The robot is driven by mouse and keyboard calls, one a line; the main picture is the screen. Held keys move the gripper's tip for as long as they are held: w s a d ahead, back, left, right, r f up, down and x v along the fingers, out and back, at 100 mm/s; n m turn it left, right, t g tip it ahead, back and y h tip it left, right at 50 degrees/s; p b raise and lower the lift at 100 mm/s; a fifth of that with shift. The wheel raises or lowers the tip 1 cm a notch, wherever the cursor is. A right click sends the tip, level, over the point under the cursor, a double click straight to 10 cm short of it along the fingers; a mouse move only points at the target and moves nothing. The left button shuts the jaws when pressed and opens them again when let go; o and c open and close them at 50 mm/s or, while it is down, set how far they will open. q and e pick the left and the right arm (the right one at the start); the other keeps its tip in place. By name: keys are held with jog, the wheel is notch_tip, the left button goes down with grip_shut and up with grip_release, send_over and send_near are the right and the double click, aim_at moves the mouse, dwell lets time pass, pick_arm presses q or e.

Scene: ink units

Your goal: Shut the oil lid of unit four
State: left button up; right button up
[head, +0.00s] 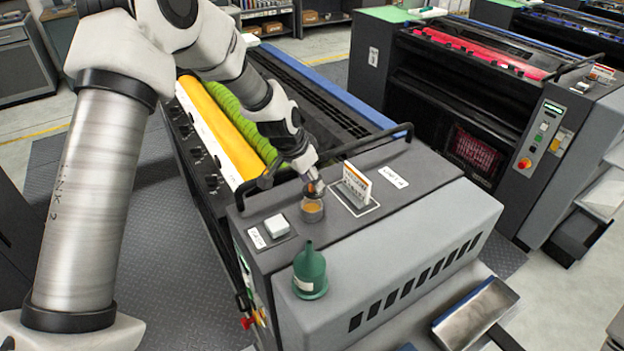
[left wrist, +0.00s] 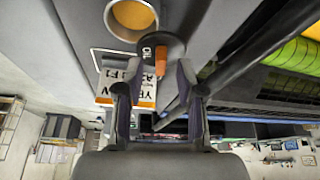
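Unit four's grey end housing (head: 420,215) carries a "UNIT 4" label. On its top is a round oil filler (head: 312,210) with amber oil visible, also in the left wrist view (left wrist: 134,14). The dark oil lid (left wrist: 172,46), marked "OIL", has an orange tab (left wrist: 160,62); it stands open beside the filler's mouth. My left gripper (head: 312,180) is just above the filler and lid. In the left wrist view its fingers (left wrist: 157,76) are apart, with the tab's end near the gap between them. Contact cannot be told. My right gripper is out of view.
A standing card (head: 356,183) is right of the filler, and a black rail (head: 335,153) runs behind it. Another unit (head: 560,150) is at right; a tray (head: 475,316) is at lower right.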

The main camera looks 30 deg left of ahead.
pick_arm(q)
jog(key=shift+w+d+f, duration=0.1)
jog(key=shift+w+f, duration=0.1)
jog(key=shift+f, duration=0.35)
jog(key=shift+w+f, duration=0.3)
jog(key=shift+f, duration=0.05)
jog(key=shift+s+r, duration=0.1)
jog(key=shift+s, duration=0.05)
grip_shut()
